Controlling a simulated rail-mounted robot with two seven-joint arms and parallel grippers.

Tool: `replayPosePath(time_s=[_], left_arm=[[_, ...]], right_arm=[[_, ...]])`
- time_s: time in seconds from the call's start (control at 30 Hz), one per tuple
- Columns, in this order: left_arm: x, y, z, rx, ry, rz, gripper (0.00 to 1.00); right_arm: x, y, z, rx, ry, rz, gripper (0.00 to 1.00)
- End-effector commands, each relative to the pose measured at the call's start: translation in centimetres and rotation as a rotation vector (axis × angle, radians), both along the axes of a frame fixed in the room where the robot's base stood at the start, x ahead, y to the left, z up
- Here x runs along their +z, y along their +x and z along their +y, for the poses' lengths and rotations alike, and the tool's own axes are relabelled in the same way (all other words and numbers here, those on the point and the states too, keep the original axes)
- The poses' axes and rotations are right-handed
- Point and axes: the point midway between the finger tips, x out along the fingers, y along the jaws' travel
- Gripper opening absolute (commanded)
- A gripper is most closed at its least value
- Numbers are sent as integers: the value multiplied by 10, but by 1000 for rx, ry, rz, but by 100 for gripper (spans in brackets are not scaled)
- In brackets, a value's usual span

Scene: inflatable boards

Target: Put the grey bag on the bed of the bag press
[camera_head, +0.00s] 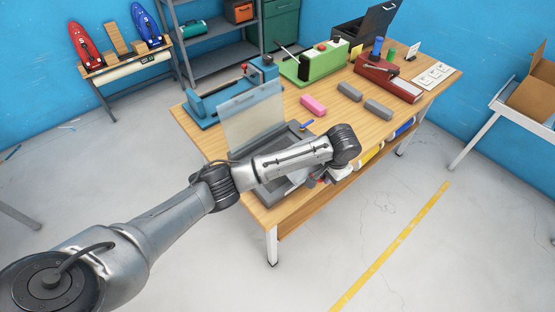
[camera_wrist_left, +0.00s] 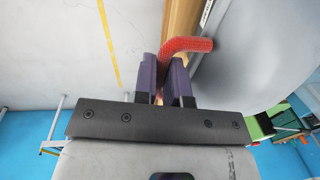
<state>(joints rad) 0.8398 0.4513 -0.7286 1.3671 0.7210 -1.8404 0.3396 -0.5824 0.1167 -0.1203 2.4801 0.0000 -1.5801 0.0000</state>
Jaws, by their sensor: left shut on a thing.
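My left gripper (camera_wrist_left: 164,72) is shut on a bent red bar (camera_wrist_left: 187,45), in the left wrist view. The bar lies beside a large smooth grey surface (camera_wrist_left: 248,60); I cannot tell whether that surface is the grey bag or part of the press. In the head view my left arm reaches over the table's front, and its wrist hides most of the fingers. Beneath it is a dark grey frame (camera_head: 296,128) with an upright, see-through panel (camera_head: 250,115), perhaps the bag press. The arm covers much of its bed. No grey bag is clearly distinguishable. My right gripper is not in view.
The wooden table (camera_head: 205,140) also holds a blue machine (camera_head: 205,107), a green machine (camera_head: 325,63), a red machine (camera_head: 390,80), a pink block (camera_head: 313,105) and two grey blocks. A shelf below the tabletop holds rolls. Open floor lies in front.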

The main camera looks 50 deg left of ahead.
Motion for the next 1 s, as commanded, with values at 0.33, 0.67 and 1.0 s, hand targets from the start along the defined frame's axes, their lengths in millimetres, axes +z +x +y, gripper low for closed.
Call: replayPosePath(time_s=[0.33,0.67,1.0], left_arm=[[-8,-10,28,105,27,3,0],[-47,-10,92,105,26,2,0],[-60,-10,114,100,23,1,0]], right_arm=[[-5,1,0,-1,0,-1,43],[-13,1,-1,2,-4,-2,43],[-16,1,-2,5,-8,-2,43]])
